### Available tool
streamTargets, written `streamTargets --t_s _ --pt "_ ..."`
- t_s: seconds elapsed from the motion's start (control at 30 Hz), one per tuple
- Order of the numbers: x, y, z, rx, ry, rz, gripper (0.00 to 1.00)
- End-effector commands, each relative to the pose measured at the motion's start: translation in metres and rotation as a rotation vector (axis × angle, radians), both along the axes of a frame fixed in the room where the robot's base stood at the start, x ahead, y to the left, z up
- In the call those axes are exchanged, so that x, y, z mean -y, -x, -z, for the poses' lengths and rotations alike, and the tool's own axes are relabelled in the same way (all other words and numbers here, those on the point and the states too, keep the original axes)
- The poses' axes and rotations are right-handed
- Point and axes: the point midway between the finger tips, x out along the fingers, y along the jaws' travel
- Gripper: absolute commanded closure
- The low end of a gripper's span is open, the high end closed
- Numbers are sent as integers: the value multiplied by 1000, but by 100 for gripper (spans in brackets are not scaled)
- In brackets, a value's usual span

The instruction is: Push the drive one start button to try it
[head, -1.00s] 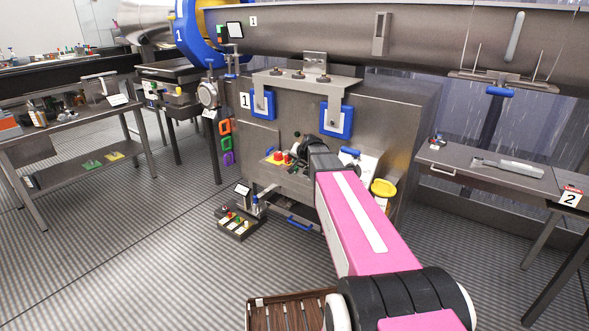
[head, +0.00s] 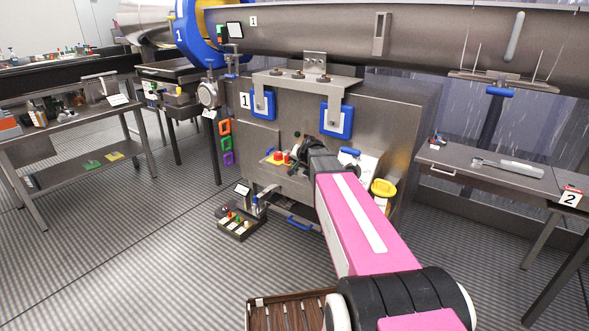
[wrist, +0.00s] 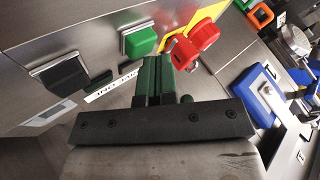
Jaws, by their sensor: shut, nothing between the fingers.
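In the wrist view, a square green button (wrist: 140,41) in a metal frame sits on a grey panel, with a black button (wrist: 62,73) to its left. A white label (wrist: 110,87), upside down and partly covered, lies near them. My gripper (wrist: 156,66) is shut and empty, its dark green fingers pointing toward the panel just below the green button in the picture. I cannot tell whether the fingertips touch anything. In the head view, my arm hides most of the gripper, and the green button cannot be made out.
A red knob (wrist: 197,43) on a yellow plate stands right of the green button, close to my fingers. Blue pads (head: 337,119) hang on the steel cabinet (head: 390,115) above my arm. A yellow-lidded container (head: 383,188) is right of the arm.

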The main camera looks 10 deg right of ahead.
Motion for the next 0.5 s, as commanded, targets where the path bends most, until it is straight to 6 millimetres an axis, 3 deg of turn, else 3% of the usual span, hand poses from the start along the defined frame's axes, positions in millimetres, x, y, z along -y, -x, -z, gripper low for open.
streamTargets --t_s 0.5 --pt "0 0 6 -1 0 -1 100"
